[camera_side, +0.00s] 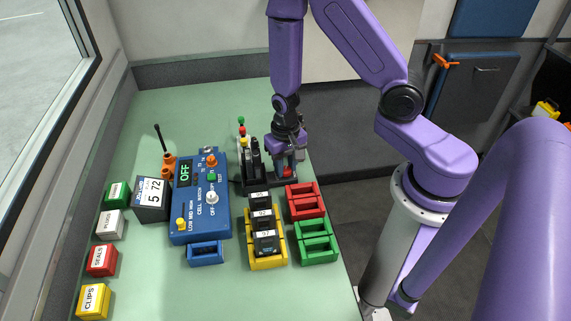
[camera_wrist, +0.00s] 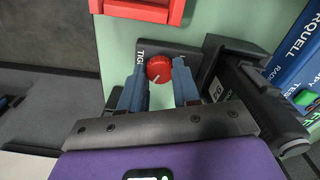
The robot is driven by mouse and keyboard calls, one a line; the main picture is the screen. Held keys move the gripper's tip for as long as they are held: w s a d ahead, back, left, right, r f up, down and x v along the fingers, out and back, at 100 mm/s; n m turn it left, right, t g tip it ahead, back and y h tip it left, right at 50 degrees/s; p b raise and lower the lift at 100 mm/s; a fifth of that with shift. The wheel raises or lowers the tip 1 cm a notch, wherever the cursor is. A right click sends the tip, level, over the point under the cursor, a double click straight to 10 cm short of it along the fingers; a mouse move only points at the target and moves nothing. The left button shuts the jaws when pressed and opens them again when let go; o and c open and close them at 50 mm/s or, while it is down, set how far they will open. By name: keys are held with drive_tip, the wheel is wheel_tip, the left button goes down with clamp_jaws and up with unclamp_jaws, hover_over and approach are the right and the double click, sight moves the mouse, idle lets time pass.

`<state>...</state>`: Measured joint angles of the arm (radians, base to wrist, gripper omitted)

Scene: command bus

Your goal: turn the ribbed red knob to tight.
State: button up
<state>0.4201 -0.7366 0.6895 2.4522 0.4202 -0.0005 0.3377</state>
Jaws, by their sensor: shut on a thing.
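The red knob (camera_wrist: 159,70) sits on a dark plate (camera_wrist: 190,52) in the wrist view, with a white pointer line on its face slanting toward the lower left. Lettering beginning "TIG" shows on the plate left of the knob; the rest is hidden by a finger. My gripper (camera_wrist: 160,76) has one blue-grey finger on each side of the knob and is shut on it. In the side view my gripper (camera_side: 287,158) points down over the knob (camera_side: 287,171), which is partly hidden.
A black handheld radio (camera_wrist: 245,90) stands close right of my gripper in the wrist view. A red tray (camera_side: 306,201), a green tray (camera_side: 316,242) and a yellow tray (camera_side: 266,262) holding black packs lie nearby. A blue control box (camera_side: 203,225) reading OFF stands to the left.

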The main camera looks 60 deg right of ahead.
drive_tip(key=m, duration=0.6)
drive_tip(key=shift+m, duration=0.3)
drive_tip(key=m, duration=0.6)
drive_tip(key=shift+m, duration=0.3)
drive_tip(key=o, duration=1.1)
drive_tip(key=shift+c, duration=0.2)
